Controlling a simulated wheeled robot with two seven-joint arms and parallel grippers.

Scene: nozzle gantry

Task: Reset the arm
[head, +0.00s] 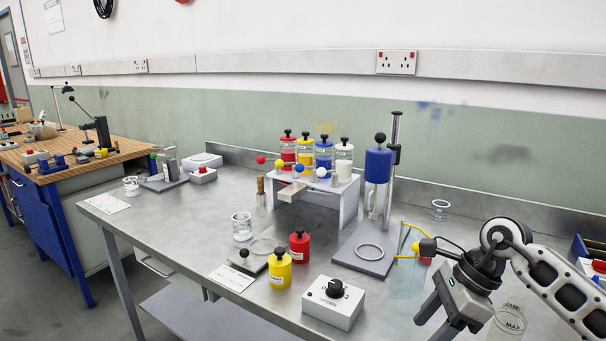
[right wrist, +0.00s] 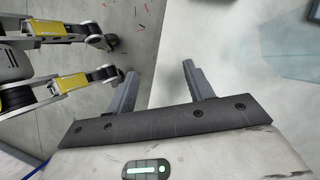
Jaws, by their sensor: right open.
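My right arm comes in from the right in the head view. Its gripper (head: 437,312) hangs over the right front part of the steel bench, pointing down and to the left. In the right wrist view its two fingers (right wrist: 161,84) stand apart with nothing between them. My left gripper is not in the head view.
A control box with a black knob (head: 333,303) stands left of the right gripper. A clear jar marked MAX (head: 507,322) is close on its right. Yellow (head: 280,270) and red (head: 299,246) bottles stand further left. A nozzle gantry (head: 317,190) with coloured bottles is behind.

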